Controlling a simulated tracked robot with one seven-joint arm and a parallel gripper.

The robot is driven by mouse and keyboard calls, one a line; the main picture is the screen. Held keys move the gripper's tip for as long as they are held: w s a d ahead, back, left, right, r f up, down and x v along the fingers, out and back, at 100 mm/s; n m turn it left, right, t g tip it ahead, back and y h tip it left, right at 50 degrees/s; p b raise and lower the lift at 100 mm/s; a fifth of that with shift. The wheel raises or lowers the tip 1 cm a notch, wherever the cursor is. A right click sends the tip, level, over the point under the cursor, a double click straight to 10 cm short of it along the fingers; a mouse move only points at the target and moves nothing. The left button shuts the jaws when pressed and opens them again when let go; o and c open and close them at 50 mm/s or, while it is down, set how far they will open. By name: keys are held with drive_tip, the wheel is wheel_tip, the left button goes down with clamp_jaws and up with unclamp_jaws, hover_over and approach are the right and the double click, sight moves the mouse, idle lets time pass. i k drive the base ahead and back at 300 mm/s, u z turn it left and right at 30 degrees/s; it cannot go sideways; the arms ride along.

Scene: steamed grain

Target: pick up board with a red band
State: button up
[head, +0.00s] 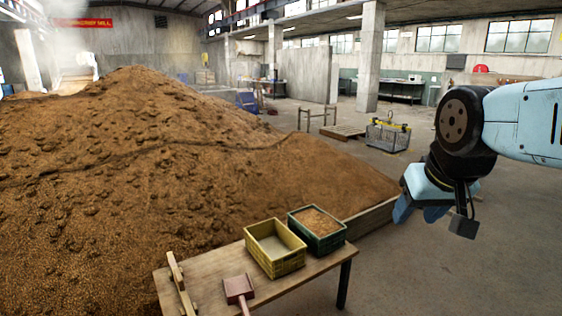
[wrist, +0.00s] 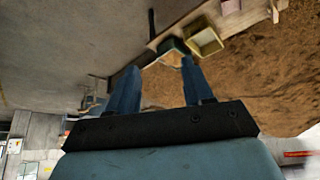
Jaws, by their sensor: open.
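A narrow wooden piece (head: 180,286), perhaps the board, lies at the left end of the wooden table (head: 212,284). I cannot make out a red band on it. Part of a wooden piece also shows at the top right of the wrist view (wrist: 274,10). My gripper (head: 418,208) is open and empty, in the air to the right of the table and well away from that piece. In the wrist view its two blue fingers (wrist: 158,68) stand apart with nothing between them.
A dull red scoop (head: 239,288), an empty yellow crate (head: 275,262) and a green crate (head: 332,241) of grain stand on the table. A big brown grain heap (head: 130,160) lies behind it. The concrete floor (head: 450,270) at right is clear.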

sight(177, 273)
drive_tip(key=z, duration=1.75)
drive_tip(key=i, duration=0.05)
drive_tip(key=u, duration=3)
